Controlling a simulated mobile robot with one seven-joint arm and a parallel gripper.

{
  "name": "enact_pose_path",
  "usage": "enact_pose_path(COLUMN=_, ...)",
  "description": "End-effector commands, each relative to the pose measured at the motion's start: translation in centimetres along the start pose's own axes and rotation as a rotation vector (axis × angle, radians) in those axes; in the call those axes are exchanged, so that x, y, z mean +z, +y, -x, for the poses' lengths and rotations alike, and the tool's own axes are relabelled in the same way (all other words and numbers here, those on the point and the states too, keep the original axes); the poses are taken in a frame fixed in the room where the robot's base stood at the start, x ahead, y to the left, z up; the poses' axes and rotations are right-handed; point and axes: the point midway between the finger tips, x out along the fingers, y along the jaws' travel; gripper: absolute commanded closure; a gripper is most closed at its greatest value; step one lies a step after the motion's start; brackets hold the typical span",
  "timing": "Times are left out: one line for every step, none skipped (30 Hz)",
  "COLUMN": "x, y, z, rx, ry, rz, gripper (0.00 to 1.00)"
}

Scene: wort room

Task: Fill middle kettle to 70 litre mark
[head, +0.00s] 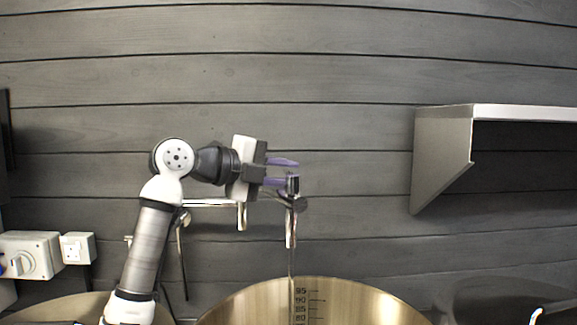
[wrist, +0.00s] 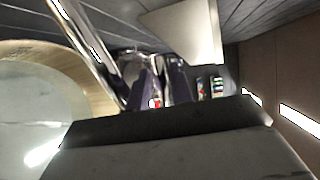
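The middle kettle (head: 240,303) is a brass-coloured vessel at the bottom of the head view. Its inner wall carries a scale (head: 301,305) with marks from 95 down to about 80; lower marks and the water level are cut off there. A chrome tap (head: 291,205) stands above it, and a thin stream (head: 291,265) falls from its spout into the kettle. My gripper (head: 282,171) has purple fingers that are apart, at the tap's top. In the wrist view, chrome tap parts show around the fingers (wrist: 166,88), and the kettle's inside (wrist: 35,105) looks pale grey.
A metal shelf (head: 443,160) is on the wall at right. A chrome pipe (head: 210,202) runs left of the tap, behind my arm. Sockets and a switch box (head: 32,254) are at left. Other kettles partly show at both lower sides.

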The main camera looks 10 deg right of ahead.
Motion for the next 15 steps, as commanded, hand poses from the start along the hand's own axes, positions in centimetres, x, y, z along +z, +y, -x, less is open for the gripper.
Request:
enact_pose_path(x=0.00, y=-0.11, z=-0.49, rx=0.000, ry=0.002, rz=0.001, gripper=0.78)
enact_pose_path(x=-0.01, y=-0.08, z=-0.74, rx=0.000, ry=0.002, rz=0.001, gripper=0.78)
enact_pose_path(x=-0.02, y=-0.06, z=-0.99, rx=0.000, ry=0.002, rz=0.001, gripper=0.78)
enact_pose_path(x=-0.02, y=-0.04, z=-1.13, rx=0.000, ry=0.002, rz=0.001, gripper=0.78)
enact_pose_path(x=-0.01, y=-0.02, z=-1.23, rx=0.000, ry=0.001, rz=0.001, gripper=0.78)
enact_pose_path(x=0.00, y=0.00, z=-1.33, rx=0.000, ry=0.000, rz=0.000, gripper=0.78)
enact_pose_path(x=0.00, y=0.01, z=-1.36, rx=0.000, ry=0.000, rz=0.000, gripper=0.78)
enact_pose_path(x=0.00, y=0.03, z=-1.39, rx=0.000, ry=0.000, rz=0.000, gripper=0.78)
enact_pose_path(x=0.01, y=0.04, z=-1.39, rx=0.000, ry=0.000, rz=0.000, gripper=0.78)
enact_pose_path(x=0.00, y=0.05, z=-1.40, rx=0.000, ry=0.000, rz=0.000, gripper=0.78)
enact_pose_path(x=0.00, y=0.05, z=-1.39, rx=0.000, ry=0.000, rz=0.000, gripper=0.78)
enact_pose_path(x=0.00, y=0.05, z=-1.38, rx=0.000, ry=0.000, rz=0.000, gripper=0.78)
enact_pose_path(x=0.00, y=0.05, z=-1.38, rx=0.000, ry=0.000, rz=0.000, gripper=0.78)
enact_pose_path(x=0.00, y=0.05, z=-1.38, rx=0.000, ry=0.000, rz=0.000, gripper=0.79)
enact_pose_path(x=0.00, y=0.05, z=-1.38, rx=0.000, ry=0.000, rz=0.000, gripper=0.85)
